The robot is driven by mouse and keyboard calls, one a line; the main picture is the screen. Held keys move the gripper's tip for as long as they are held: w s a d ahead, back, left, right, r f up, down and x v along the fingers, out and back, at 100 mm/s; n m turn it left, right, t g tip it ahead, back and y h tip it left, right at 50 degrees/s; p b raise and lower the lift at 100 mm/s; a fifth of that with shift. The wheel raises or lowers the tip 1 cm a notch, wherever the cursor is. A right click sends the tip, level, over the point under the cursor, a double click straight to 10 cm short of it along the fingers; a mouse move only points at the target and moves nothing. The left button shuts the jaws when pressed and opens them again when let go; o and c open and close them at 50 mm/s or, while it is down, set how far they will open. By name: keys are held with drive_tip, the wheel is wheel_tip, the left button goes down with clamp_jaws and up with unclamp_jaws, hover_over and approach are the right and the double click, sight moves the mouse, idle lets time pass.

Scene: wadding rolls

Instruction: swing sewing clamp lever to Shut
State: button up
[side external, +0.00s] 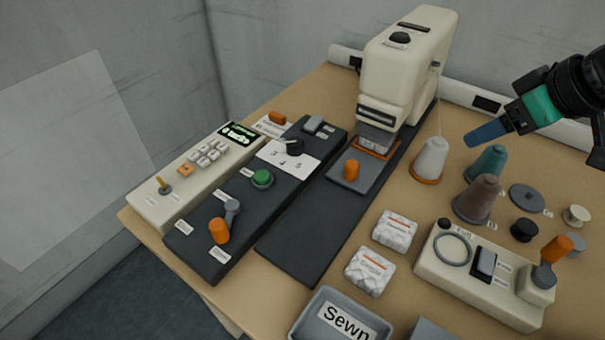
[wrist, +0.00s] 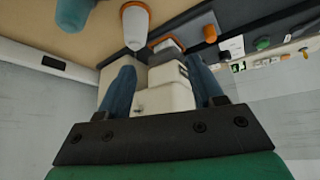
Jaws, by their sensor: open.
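A grey lever with an orange knob (side external: 219,230) stands on the dark control panel, its knob toward the front edge, with small white labels either side that are too small to read. Another orange-knobbed lever (side external: 555,248) stands on the cream box at the right. An upright orange knob (side external: 351,170) sits on the grey plate before the sewing machine (side external: 408,70). I cannot tell from labels which is the clamp lever. My gripper (side external: 487,132) is high at the right, away from all of them. In the wrist view its blue fingers (wrist: 162,70) are apart and empty.
Thread cones (side external: 432,158) stand below and beside my gripper. White wadding packs (side external: 396,231) and a grey "Sewn" tray (side external: 308,312) lie at the front. The panel also has a green button (side external: 262,178) and a black dial (side external: 292,147). Walls stand behind the table.

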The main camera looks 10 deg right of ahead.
drive_tip(key=w+a+n+g+y, duration=0.1)
drive_tip(key=w+a+n, duration=0.15)
drive_tip(key=a, duration=0.35)
drive_tip(key=w+a+n+g+y, duration=0.1)
drive_tip(key=w+a+n, duration=0.1)
drive_tip(key=a+n, duration=0.3)
drive_tip(key=n+g+y, duration=0.1)
drive_tip(key=n+g, duration=0.4)
drive_tip(key=n, duration=0.4)
approach(218, 223)
drive_tip(key=x, duration=0.4)
drive_tip(key=shift+a+f, duration=0.1)
drive_tip(key=shift+f, duration=0.25)
drive_tip(key=x, duration=0.5)
drive_tip(key=shift+s, duration=0.1)
drive_tip(key=shift+a+f, duration=0.15)
drive_tip(key=shift+f, duration=0.2)
clamp_jaws()
